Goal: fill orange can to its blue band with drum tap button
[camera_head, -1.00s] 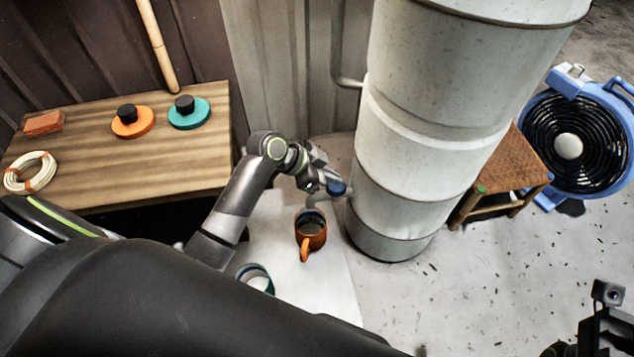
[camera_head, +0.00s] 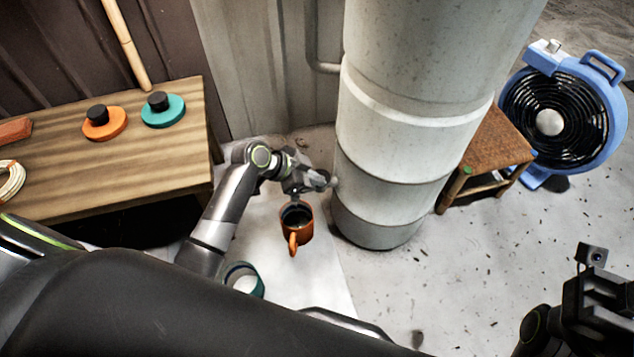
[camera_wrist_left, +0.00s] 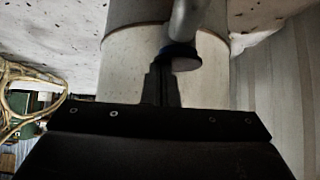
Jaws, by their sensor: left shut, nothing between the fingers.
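The orange can (camera_head: 305,229) stands upright on the pale sheet, its handle toward me. Its inside looks dark; I cannot make out the liquid level or the blue band. The tall white drum (camera_head: 388,155) stands just right of it. My left gripper (camera_head: 328,182) is shut and empty, above the can and close to the drum's side; it hides the tap in the head view. In the left wrist view, its shut fingers (camera_wrist_left: 163,84) reach the blue-ended tap (camera_wrist_left: 181,56); I cannot tell whether they touch. My right gripper (camera_head: 592,255) is partly in view at lower right, fingers unclear.
A teal-rimmed can (camera_head: 243,279) stands left of the orange can, partly behind my arm. A wooden table (camera_head: 130,165) holds orange (camera_head: 104,124) and teal (camera_head: 163,111) knobbed discs. A woven stool (camera_head: 496,147) and a blue fan (camera_head: 555,120) stand right of the drum.

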